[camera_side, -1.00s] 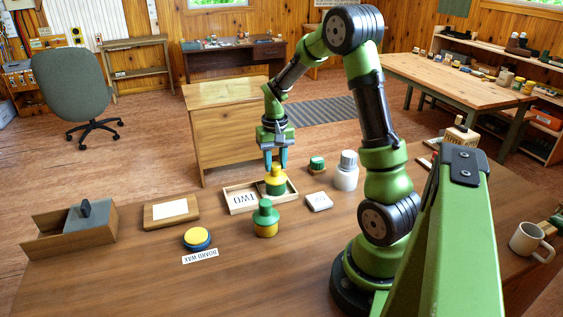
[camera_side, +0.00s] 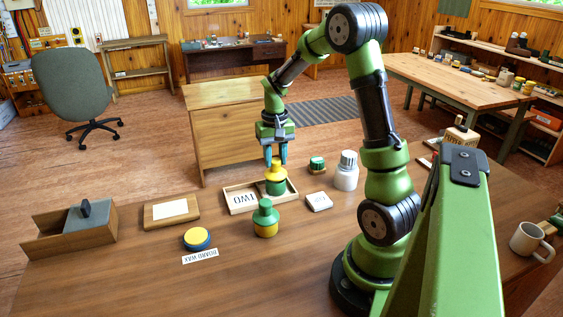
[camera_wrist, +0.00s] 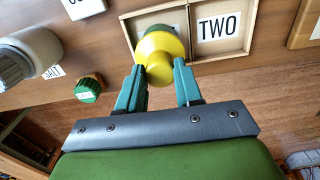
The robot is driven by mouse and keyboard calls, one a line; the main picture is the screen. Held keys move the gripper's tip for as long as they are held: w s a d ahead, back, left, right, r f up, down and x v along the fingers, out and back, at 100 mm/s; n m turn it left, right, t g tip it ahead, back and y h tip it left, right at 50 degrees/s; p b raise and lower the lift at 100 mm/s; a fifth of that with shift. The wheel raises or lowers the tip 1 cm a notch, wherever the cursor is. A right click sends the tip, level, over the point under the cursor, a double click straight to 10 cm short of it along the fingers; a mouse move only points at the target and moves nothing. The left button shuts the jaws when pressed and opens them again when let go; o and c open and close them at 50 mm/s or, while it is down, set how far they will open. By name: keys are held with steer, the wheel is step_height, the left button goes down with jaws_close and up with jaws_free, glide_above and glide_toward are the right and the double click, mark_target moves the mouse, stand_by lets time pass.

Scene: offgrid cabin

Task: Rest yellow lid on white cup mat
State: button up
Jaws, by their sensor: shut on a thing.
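The yellow lid (camera_side: 276,172) is in my gripper (camera_side: 276,156), whose fingers are shut on its knob. It is over a green jar (camera_side: 276,188) in the tray; I cannot tell whether lid and jar still touch. In the wrist view the lid (camera_wrist: 160,45) is below my gripper (camera_wrist: 160,78) and hides much of the jar. A white square (camera_side: 173,209) lies on a wooden board at the left, clear on top; it looks like the white cup mat, but no label confirms this.
The wooden tray (camera_side: 231,210) has a "TWO" card. A yellow jar with green lid (camera_side: 265,219) stands just in front. A blue-and-yellow tin (camera_side: 197,239), white labelled block (camera_side: 319,202), white bottle (camera_side: 346,171) and small green-topped jar (camera_side: 317,165) stand around. Bare table lies in front.

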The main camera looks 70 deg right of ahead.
steer(key=shift+r, duration=0.2)
steer(key=shift+r, duration=1.6)
steer(key=shift+a+r+n, duration=0.1)
steer(key=shift+a+n, duration=0.2)
steer(key=shift+a, duration=0.05)
steer(key=w+a+r+n, duration=0.2)
steer(key=a+n, duration=0.2)
steer(key=a, duration=0.6)
steer(key=w+a+r+n, duration=0.2)
steer(key=a+r+n, duration=0.1)
steer(key=a, duration=0.8)
steer(key=shift+w+a+r+n, duration=0.15)
steer(key=shift+w+r+n, duration=0.15)
steer(key=shift+n, duration=0.5)
